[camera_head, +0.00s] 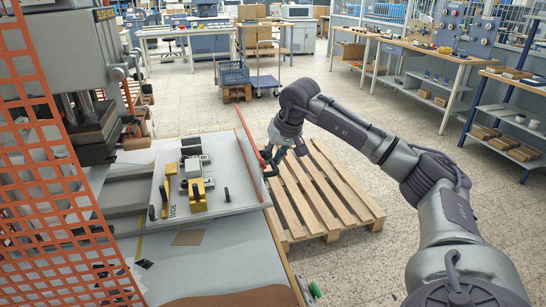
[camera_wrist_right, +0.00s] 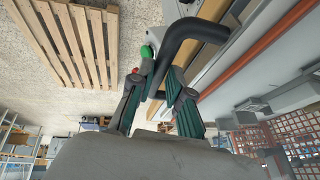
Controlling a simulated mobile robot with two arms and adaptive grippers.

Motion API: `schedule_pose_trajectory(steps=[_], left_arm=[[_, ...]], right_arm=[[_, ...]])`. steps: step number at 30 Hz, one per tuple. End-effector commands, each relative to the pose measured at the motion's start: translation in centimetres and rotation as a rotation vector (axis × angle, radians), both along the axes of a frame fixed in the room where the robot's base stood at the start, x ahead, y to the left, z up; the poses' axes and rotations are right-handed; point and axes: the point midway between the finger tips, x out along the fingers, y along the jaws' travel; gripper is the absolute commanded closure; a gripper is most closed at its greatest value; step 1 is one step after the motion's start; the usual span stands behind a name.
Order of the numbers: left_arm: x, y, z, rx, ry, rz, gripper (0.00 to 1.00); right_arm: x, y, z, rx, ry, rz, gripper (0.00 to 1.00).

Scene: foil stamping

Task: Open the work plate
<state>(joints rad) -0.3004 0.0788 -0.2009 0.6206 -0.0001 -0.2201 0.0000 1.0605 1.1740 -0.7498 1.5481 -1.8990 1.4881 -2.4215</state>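The work plate (camera_head: 236,187) is a flat grey plate at the front of the stamping machine (camera_head: 65,45). Yellow and grey fixtures (camera_head: 195,182) stand on it. Its handle (camera_wrist_right: 185,42) is a black bent bar, clear in the right wrist view and mostly hidden by the gripper in the head view. My right gripper (camera_head: 268,162) is at the plate's right edge. In the right wrist view its fingers (camera_wrist_right: 159,82) close in on both sides of the bar, with little gap. My left gripper is not in view.
A wooden pallet (camera_head: 325,195) lies on the floor just right of the plate, under my right arm. An orange mesh guard (camera_head: 40,170) stands at the left. A red bar (camera_head: 250,132) runs near the plate's far right edge. Workbenches (camera_head: 420,50) stand further back.

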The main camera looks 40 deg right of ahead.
Motion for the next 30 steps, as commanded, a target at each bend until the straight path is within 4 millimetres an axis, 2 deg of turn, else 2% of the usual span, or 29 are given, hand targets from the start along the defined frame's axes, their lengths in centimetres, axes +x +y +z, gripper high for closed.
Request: schedule_pose_trajectory(steps=[1,3,4,14,19,30], left_arm=[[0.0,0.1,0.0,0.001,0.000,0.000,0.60],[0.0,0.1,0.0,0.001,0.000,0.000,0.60],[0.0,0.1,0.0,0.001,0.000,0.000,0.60],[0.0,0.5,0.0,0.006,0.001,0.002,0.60],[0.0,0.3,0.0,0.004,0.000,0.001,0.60],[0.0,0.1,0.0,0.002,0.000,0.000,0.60]], right_arm=[[0.0,0.0,0.1,0.000,-0.002,0.000,0.72],[0.0,0.0,0.1,0.001,-0.002,0.001,0.61],[0.0,0.0,0.1,0.001,-0.002,0.001,0.59],[-0.1,0.1,0.3,0.001,-0.001,0.002,0.59],[-1.0,0.0,2.4,0.000,-0.004,0.000,0.59],[-4.1,0.1,9.1,0.001,-0.004,0.001,0.59]])
